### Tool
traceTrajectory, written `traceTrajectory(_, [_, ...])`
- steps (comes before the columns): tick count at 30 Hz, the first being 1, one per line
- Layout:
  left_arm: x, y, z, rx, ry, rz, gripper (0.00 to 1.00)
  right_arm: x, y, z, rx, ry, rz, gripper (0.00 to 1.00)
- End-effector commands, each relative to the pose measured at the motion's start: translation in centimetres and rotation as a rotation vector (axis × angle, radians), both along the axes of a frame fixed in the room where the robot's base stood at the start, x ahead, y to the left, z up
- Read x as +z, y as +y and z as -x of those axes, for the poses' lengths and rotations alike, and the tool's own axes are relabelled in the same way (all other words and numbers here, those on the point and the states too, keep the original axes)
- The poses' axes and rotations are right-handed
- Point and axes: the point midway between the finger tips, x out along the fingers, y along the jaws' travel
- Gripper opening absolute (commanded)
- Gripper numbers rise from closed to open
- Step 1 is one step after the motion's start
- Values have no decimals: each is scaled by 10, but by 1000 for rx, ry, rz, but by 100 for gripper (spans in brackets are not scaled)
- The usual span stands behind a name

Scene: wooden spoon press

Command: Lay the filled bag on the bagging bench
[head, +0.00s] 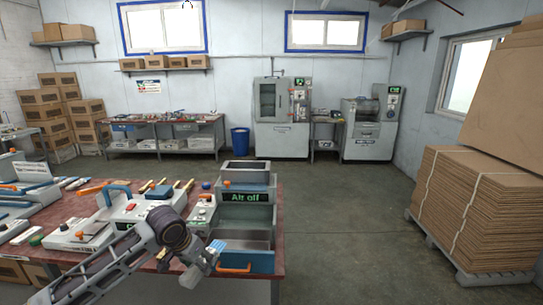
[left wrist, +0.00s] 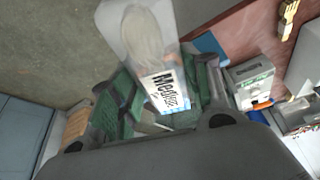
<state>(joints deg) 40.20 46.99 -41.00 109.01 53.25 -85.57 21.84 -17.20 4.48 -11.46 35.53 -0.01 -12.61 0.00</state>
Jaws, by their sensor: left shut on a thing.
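My left gripper (head: 207,258) is low in the middle of the head view, at the front right of the bench (head: 72,208) with a dark red top. It is shut on a clear bag (left wrist: 147,38) with pale contents and a white label reading "Medi…". The bag sticks out beyond the green finger pads in the left wrist view (left wrist: 160,105). In the head view only a small blue and white part of the bag (head: 216,246) shows at the fingertips. My right gripper is not in view.
A blue-grey machine (head: 246,197) marked "Air off" stands at the bench's right end, close to my left gripper. Several tools and devices crowd the bench top. Bundled cardboard (head: 474,215) stands on a pallet at right. The floor (head: 350,215) between is clear.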

Motion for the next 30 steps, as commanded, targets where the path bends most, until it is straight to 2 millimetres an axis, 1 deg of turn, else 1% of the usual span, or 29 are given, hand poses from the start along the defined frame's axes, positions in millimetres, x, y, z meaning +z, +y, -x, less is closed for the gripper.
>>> traceTrajectory(1, [9,0,-5,43,-2,2,30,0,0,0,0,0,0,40])
traceTrajectory(3, [19,2,-10,109,-1,4,30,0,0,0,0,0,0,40])
traceTrajectory(7, [34,5,-14,211,1,4,30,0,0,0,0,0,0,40])
traceTrajectory(9, [39,7,-14,250,1,4,30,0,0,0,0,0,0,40])
traceTrajectory(13, [41,9,-9,292,4,4,30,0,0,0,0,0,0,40])
traceTrajectory(20, [26,10,6,328,4,1,30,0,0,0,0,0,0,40])
traceTrajectory(30, [-11,6,32,350,5,0,30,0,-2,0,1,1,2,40])
